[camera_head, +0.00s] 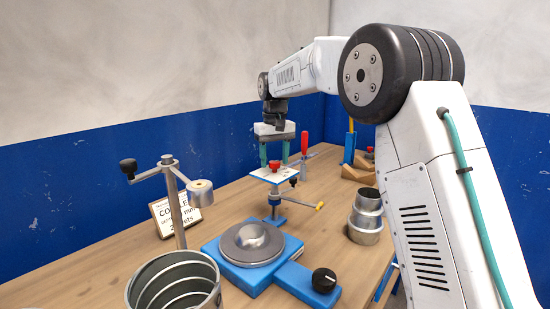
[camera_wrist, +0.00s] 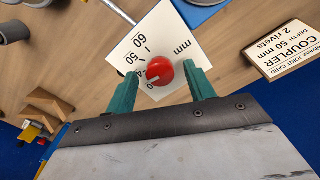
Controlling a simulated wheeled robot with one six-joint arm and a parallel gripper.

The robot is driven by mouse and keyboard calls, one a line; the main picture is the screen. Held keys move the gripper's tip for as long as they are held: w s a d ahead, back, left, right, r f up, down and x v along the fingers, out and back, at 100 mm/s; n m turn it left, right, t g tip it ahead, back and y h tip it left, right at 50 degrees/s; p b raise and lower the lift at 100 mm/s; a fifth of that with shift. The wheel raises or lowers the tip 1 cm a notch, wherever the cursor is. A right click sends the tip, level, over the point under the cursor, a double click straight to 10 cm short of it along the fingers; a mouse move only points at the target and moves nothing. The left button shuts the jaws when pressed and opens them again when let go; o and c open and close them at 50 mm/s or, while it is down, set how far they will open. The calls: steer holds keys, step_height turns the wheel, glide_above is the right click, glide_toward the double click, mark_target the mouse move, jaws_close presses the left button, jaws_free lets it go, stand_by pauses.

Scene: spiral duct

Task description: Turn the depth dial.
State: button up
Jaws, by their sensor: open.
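The depth dial is a red knob (camera_wrist: 159,71) on a white scale plate (camera_wrist: 180,30) marked in mm, with 50 and 60 readable. A pale mark on the knob points to the lower left, below the 50; a lower number is partly hidden. My gripper (camera_head: 275,160) hangs above the plate, pointing down. In the wrist view its green fingers (camera_wrist: 159,75) are open, one on each side of the knob. I cannot tell whether they touch it.
A card (camera_wrist: 291,45) reads coupler, depth 50 mm, 2 rivets. A blue base with a round grey disc (camera_head: 252,243) and black knob (camera_head: 324,280) stands in front. A spiral duct (camera_head: 175,285), a post with a crank (camera_head: 172,195), stepped metal cylinders (camera_head: 366,215) and a red-handled screwdriver (camera_head: 304,145) stand around.

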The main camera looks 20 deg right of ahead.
steer(key=c, duration=1)
steer(key=shift+m, duration=0.3)
steer(key=m, duration=0.3)
steer(key=shift+m, duration=2.1)
steer(key=o, duration=1)
